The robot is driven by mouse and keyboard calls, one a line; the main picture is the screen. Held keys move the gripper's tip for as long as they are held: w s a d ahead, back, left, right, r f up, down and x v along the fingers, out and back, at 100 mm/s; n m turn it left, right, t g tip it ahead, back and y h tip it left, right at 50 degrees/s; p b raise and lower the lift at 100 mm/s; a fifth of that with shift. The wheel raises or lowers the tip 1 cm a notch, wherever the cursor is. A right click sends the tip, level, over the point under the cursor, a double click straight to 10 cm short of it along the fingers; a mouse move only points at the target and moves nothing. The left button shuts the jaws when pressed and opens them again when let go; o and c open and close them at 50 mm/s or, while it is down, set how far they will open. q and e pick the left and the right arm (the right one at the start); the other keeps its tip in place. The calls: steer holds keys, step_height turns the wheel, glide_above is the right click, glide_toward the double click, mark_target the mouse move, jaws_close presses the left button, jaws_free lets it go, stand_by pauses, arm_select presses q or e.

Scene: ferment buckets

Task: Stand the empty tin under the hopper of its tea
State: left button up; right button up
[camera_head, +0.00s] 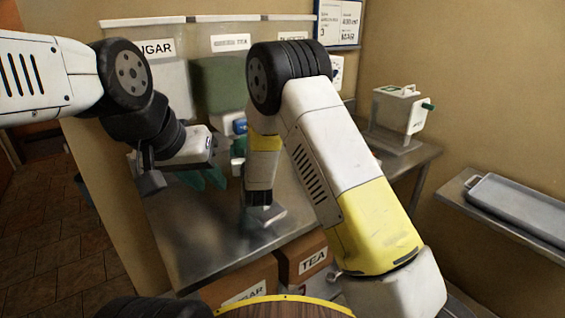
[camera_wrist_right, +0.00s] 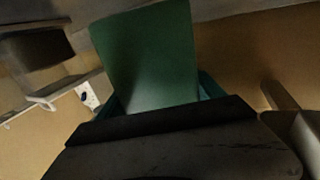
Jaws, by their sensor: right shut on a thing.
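A green tin (camera_wrist_right: 150,55) fills the middle of the right wrist view, close in front of my right gripper (camera_wrist_right: 155,115), which is shut on it. Teal edges show beside the tin. In the head view a green patch (camera_head: 239,146) shows beside my right arm; the rest of the tin and the right fingertips are hard to make out there. My left gripper (camera_head: 182,165) is open above the left part of the metal table, with dark green shapes (camera_head: 205,179) just beyond it.
A SUGAR hopper (camera_head: 152,75) stands left of the middle one, and another hopper (camera_head: 290,30) stands to the right. A white device (camera_head: 402,110) stands right on the metal table (camera_head: 185,235). A grey tray (camera_head: 515,207) lies on a right shelf.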

steer(key=w+d+f, duration=0.4)
steer(key=w+d, duration=0.5)
steer(key=d, duration=0.3)
steer(key=shift+w+d+f, duration=0.3)
steer(key=shift+d+f, duration=0.1)
steer(key=shift+f, duration=0.25)
steer(key=shift+f, duration=0.35)
steer(key=o, duration=1.5)
steer(key=shift+c, duration=0.2)
